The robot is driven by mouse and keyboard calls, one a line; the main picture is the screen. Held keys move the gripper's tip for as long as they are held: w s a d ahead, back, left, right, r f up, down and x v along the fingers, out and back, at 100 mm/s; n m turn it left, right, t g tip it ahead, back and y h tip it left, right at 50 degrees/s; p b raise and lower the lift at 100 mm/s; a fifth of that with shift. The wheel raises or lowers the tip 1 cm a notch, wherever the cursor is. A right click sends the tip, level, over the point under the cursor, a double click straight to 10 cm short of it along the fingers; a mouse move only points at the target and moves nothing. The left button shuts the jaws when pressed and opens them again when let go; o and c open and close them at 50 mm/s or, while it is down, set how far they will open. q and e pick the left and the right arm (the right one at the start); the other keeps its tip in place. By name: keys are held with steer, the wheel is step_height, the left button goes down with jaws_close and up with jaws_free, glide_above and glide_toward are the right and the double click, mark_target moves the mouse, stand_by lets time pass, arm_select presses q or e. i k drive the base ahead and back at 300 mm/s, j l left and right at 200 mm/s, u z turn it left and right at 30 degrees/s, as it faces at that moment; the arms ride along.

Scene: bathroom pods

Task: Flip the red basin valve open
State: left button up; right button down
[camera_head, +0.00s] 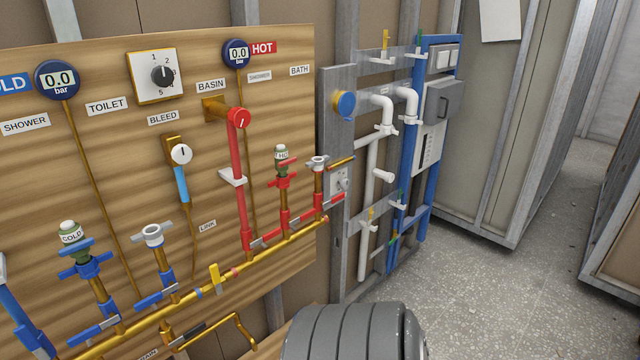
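At the pipe's foot, just above the brass manifold pipe (262,254), is a red valve whose lever (268,238) points sideways to the right, across the upright pipe. Similar red levers sit below the two neighbouring red fittings to its right. Neither of my grippers shows in the head view, so their distance from the valve cannot be told.
Blue valves (155,300) and a COLD cap (71,232) crowd the lower left. A HOT cap (281,153) stands right of the basin pipe. A grey frame with white and blue pipes (408,150) stands further right. Speckled floor (480,290) is open at lower right.

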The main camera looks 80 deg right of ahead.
mark_target(265, 237)
steer(key=l+z, duration=0.1)
steer(key=z, duration=1.85)
